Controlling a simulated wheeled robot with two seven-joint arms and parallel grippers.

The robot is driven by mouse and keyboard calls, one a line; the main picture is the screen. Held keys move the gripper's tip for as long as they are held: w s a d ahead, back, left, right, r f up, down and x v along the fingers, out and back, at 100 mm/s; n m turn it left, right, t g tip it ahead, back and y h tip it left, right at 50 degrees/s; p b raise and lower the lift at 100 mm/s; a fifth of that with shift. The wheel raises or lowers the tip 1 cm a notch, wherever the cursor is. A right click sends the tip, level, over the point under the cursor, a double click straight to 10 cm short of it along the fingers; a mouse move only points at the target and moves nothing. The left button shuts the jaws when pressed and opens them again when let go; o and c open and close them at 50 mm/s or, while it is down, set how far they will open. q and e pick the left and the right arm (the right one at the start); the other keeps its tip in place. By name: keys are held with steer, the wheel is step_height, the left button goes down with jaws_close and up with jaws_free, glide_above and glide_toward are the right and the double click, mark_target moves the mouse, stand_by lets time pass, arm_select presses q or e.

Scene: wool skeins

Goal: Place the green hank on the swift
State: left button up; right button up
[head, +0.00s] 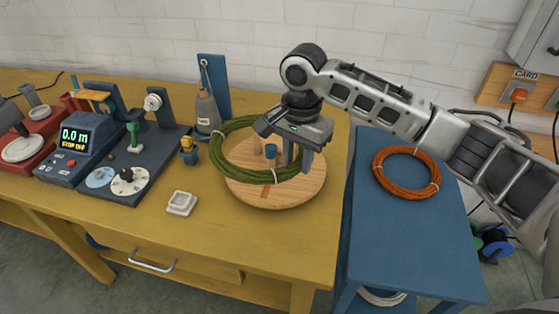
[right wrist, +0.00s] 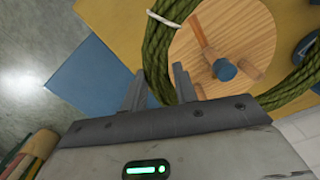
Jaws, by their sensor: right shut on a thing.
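The green hank (head: 225,166) is a ring tied with pale bands. It also shows in the right wrist view (right wrist: 156,52). The swift (head: 290,196) is a round wooden disc with a blue hub peg (head: 271,151); its disc (right wrist: 200,20) and peg (right wrist: 225,69) show through the ring in the right wrist view. My right gripper (head: 298,160) is shut on the hank's right side, over the swift; its fingers (right wrist: 160,90) straddle the strands. The ring surrounds the hub as seen, offset left of the disc. I cannot tell whether it touches the disc. My left gripper is out of view.
An orange hank (head: 378,169) lies on the blue side table (head: 420,240) at right. A grey bottle-shaped weight (head: 206,112), a meter with a display (head: 75,142) and a dial panel (head: 128,181) stand left of the swift. A small white dish (head: 181,203) sits in front on the yellow bench.

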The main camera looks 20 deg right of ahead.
mark_target(298, 151)
steer(key=w+m, duration=0.1)
steer(key=m, duration=0.1)
steer(key=w+d+f+m, duration=0.1)
steer(key=w+m, duration=0.1)
steer(key=shift+d, duration=0.15)
steer(key=shift+m, duration=0.3)
step_height(298, 151, down, 4)
steer(key=shift+f, duration=1)
step_height(298, 151, down, 3)
steer(key=shift+f, duration=0.2)
steer(key=o, duration=1)
steer(key=shift+f, duration=0.1)
steer(key=shift+o, duration=0.2)
